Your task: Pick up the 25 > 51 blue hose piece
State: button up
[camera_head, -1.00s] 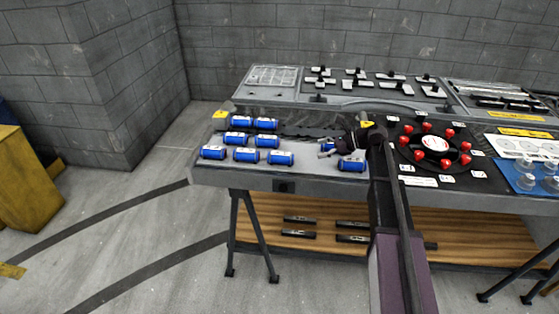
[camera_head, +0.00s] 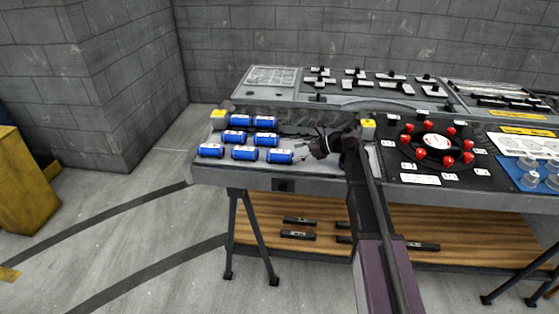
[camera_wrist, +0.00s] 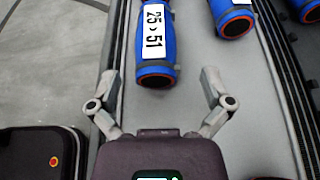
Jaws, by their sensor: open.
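The blue hose piece labelled 25 > 51 (camera_wrist: 155,44) lies straight ahead of my gripper in the wrist view. Its dark end with an orange ring faces me, and its far end is cut off by the picture edge. In the head view it appears to be the right-hand piece of the front row (camera_head: 279,156). My gripper (camera_wrist: 158,76) is open and empty, with one finger on each side of the hose's near end. It shows in the head view too (camera_head: 301,152), pointing left, just right of the piece. Contact cannot be told.
Another blue piece (camera_wrist: 234,18) lies close to the right in the wrist view. Several more blue pieces (camera_head: 235,136) lie on the grey bench (camera_head: 320,181). A panel with red knobs (camera_head: 434,142) is at the right. A dark case (camera_wrist: 42,152) is at the wrist view's lower left.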

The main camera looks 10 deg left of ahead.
aim_at(281, 157)
jog(key=shift+a, duration=0.2)
jog(key=b+x, duration=0.1)
jog(key=x, duration=0.1)
jog(key=b+x, duration=0.1)
jog(key=x, duration=0.1)
jog(key=shift+s+f, duration=0.2)
jog(key=shift+a+f, duration=0.1)
jog(key=shift+a, duration=0.35)
jog(key=c, duration=1)
